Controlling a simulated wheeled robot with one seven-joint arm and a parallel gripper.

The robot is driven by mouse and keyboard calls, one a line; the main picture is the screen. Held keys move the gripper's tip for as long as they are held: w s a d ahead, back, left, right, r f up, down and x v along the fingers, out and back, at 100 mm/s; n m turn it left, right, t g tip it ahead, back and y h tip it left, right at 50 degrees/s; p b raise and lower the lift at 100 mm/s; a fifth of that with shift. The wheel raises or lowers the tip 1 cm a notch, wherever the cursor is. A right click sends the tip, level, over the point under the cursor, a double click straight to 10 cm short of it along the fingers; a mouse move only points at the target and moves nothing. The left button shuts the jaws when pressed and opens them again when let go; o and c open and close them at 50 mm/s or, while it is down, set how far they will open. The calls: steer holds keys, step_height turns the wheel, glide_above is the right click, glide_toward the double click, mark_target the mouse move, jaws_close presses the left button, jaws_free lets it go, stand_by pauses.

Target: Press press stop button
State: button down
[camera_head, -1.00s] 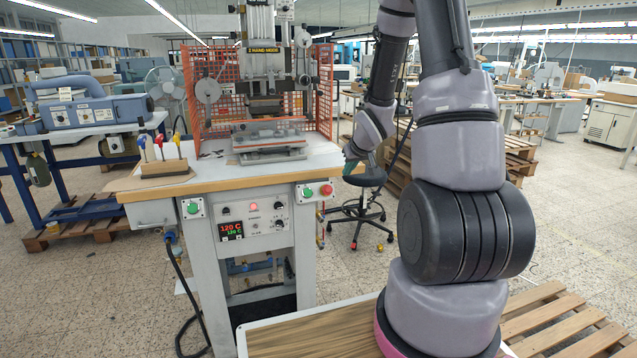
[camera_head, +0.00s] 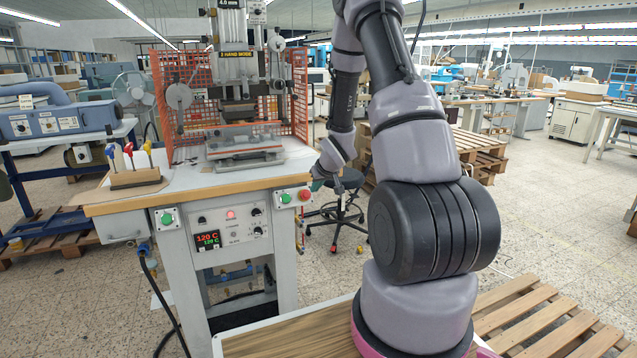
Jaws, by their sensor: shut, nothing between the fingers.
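The foil stamping press (camera_head: 240,85) stands on a white-topped cabinet in the left half of the view. On the cabinet's front right corner is a small box with a green button (camera_head: 286,198) and a red mushroom button (camera_head: 304,194), likely the stop button. My gripper (camera_head: 317,184) is shut and empty, just right of the red button and slightly above it in the picture. It is small and partly dark here, and I cannot tell whether it touches the button.
Another green button (camera_head: 167,218) is on the left front corner. A temperature display (camera_head: 207,239) and a lit red lamp (camera_head: 230,214) are between. A wooden tool block (camera_head: 136,178) sits on the tabletop. A stool (camera_head: 345,181) stands behind my gripper; a pallet (camera_head: 550,315) lies at right.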

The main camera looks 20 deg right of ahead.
mark_target(307, 196)
steer(key=x, duration=0.6)
steer(key=shift+w+r, duration=0.35)
steer(key=shift+w+f, duration=0.3)
steer(key=shift+w, duration=0.3)
